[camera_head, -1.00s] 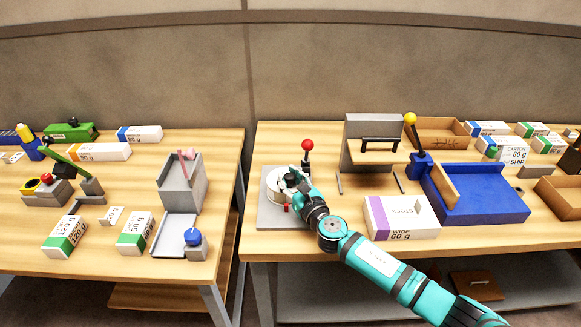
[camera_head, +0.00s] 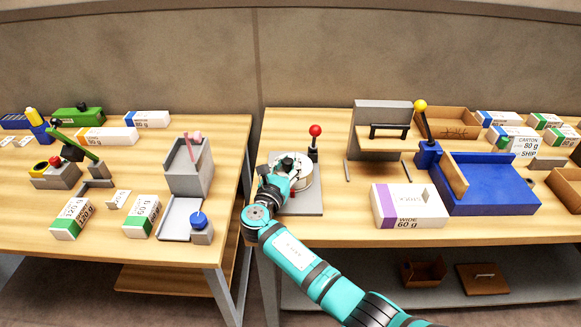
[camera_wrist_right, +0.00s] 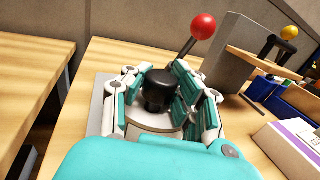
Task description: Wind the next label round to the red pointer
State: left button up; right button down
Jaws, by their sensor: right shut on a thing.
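A round white dial (camera_head: 305,178) sits on a grey base plate (camera_head: 310,203) near the left end of the right table. My right gripper (camera_head: 284,166) is over the dial's left side, shut on its black knob. In the right wrist view the fingers (camera_wrist_right: 158,92) stand on both sides of the black knob (camera_wrist_right: 158,88), with part of the pale dial (camera_wrist_right: 152,123) below. My left gripper is not in view.
A red-balled lever (camera_head: 315,131) stands just behind the dial, and it shows in the right wrist view (camera_wrist_right: 203,26). A gap separates the tables.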

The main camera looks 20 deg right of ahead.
jog(key=shift+a+f+m+g+h, duration=0.2)
jog(key=shift+f+m+g+h, duration=0.1)
jog(key=shift+h, duration=0.1)
jog(key=c, duration=1.3)
grip_release()
jog(key=shift+r, duration=0.1)
jog(key=shift+c, duration=0.2)
jog(key=o, duration=0.4)
jog(key=shift+a+r, duration=0.1)
jog(key=shift+c, duration=0.2)
jog(key=v, duration=1.2)
